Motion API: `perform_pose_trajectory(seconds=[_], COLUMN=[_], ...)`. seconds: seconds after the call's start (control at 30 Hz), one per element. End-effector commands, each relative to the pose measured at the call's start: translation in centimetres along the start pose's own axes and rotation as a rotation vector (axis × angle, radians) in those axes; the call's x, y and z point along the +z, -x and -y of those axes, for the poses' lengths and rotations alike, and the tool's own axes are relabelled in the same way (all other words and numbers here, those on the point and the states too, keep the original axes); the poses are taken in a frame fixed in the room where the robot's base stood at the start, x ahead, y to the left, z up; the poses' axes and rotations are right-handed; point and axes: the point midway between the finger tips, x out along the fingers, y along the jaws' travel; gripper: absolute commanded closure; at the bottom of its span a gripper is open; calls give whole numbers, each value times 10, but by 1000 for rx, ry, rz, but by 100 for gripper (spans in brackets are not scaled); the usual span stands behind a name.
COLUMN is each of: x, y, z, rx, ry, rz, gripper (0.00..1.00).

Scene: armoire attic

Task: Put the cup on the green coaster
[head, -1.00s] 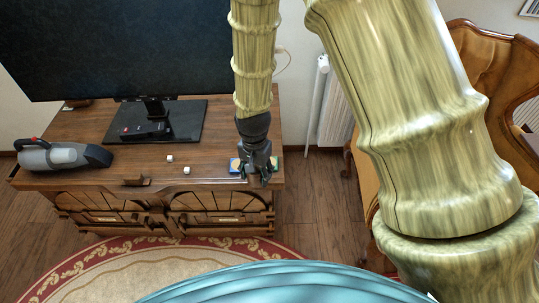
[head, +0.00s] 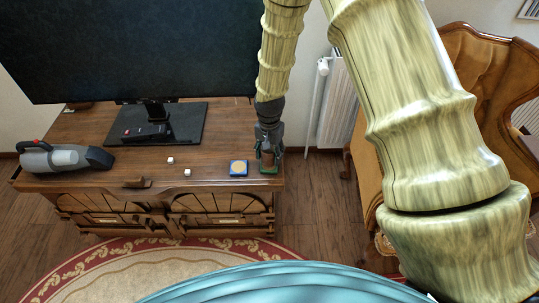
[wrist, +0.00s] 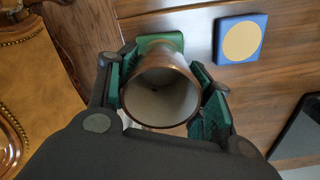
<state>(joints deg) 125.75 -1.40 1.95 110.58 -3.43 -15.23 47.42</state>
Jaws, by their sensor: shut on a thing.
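The brown cup with a pale inside (wrist: 160,92) is between the green-padded fingers of my gripper (wrist: 165,90), which is shut on it. In the head view, my gripper (head: 268,150) is at the right end of the wooden cabinet, with the cup (head: 267,158) upright in it. The green coaster (head: 270,171) shows just below the cup; its edge also shows past the cup in the wrist view (wrist: 155,40). The cup hides most of the coaster. I cannot tell whether the cup touches it.
A blue coaster with a tan disc (head: 238,168) lies left of the green one. Two small white dice (head: 187,172), a handheld vacuum (head: 62,158) and a television (head: 130,50) are on the cabinet (head: 100,188). A leather chair (head: 480,90) stands at the right.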

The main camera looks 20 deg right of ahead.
Motion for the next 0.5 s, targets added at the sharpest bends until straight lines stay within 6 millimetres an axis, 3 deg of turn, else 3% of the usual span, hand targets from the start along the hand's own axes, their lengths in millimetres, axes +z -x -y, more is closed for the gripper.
perform_pose_trajectory(seconds=[0.13, 0.5], x=[0, 0], y=[-14, -19], z=[0, 0], rx=[0, 0], ry=[0, 0], rz=[1, 0], gripper=[78, 78])
